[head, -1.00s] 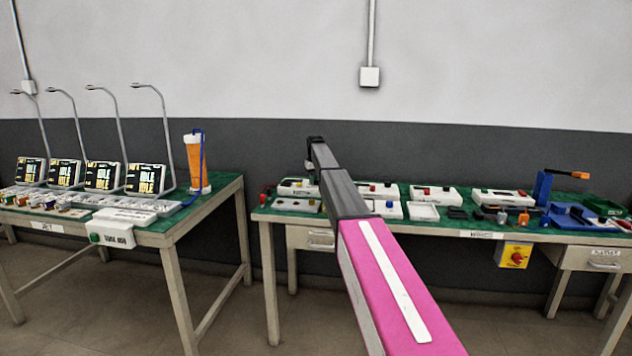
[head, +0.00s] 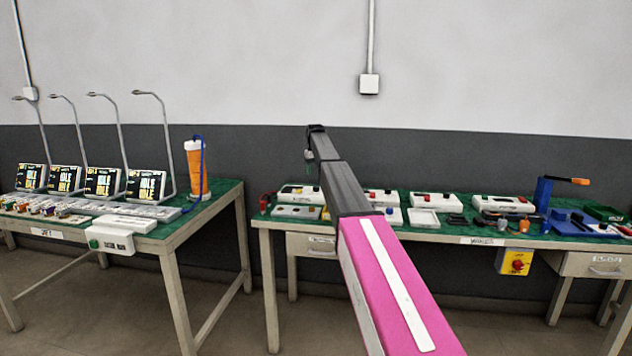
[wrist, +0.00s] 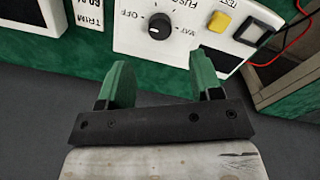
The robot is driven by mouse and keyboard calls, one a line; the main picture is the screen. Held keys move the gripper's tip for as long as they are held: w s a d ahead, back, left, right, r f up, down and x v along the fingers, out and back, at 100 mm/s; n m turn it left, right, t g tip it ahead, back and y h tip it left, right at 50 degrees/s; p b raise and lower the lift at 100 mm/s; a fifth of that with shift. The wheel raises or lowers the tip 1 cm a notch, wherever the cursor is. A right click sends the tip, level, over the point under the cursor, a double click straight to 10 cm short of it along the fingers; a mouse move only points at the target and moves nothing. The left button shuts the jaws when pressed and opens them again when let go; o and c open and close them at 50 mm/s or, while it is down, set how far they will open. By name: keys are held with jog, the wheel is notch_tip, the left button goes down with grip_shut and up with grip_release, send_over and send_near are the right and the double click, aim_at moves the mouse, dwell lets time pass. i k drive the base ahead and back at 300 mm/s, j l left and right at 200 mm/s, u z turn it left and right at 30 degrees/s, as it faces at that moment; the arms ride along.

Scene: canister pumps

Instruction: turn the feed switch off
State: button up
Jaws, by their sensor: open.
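In the wrist view, a black rotary knob (wrist: 159,26) sits on a white panel (wrist: 128,42), with "OFF" printed beside it and the lettering upside down. My gripper (wrist: 160,80) is open and empty, its two green fingers apart and short of the knob. In the head view, a yellow box with a red rotary switch (head: 517,265) hangs under the front edge of the right bench, well right of my arm. No readable label says which one is the feed switch. My fingers cannot be made out in the head view.
The right bench (head: 462,237) carries several white boxes and tools. A yellow button (wrist: 220,22) sits by the knob in the wrist view. The left bench (head: 215,205) holds several screens (head: 145,184) and an orange cylinder (head: 197,170). Floor shows between the benches.

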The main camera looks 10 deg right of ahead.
aim_at(519, 265)
jog(key=k, duration=1)
